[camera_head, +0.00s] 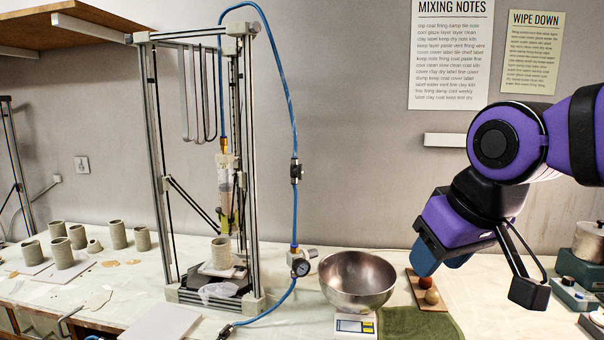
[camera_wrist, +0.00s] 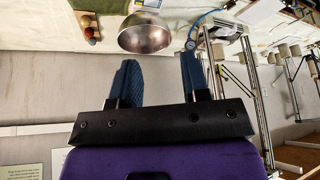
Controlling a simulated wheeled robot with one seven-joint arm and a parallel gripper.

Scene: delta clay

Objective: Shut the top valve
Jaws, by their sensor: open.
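The top valve (camera_head: 296,171) is a small black and metal fitting on the blue hose (camera_head: 283,75), high up to the right of the printer frame (camera_head: 160,150). I cannot tell whether its handle is turned open or closed. A second small valve (camera_head: 226,331) sits on the lower hose near the table's front edge. My gripper (camera_head: 440,262) is right of and lower than the top valve in the head view, well apart from it. In the wrist view my gripper (camera_wrist: 157,76) has its two blue fingers spread with nothing between them. I cannot pick out the top valve there.
A metal bowl (camera_head: 357,282) stands on a scale (camera_head: 355,326) left of my gripper. A pressure gauge (camera_head: 300,267) sits below the valve. A green cloth (camera_head: 420,324) and wooden board (camera_head: 421,290) lie nearby. Clay cylinders (camera_head: 62,252) stand at left. Air between gripper and valve looks clear.

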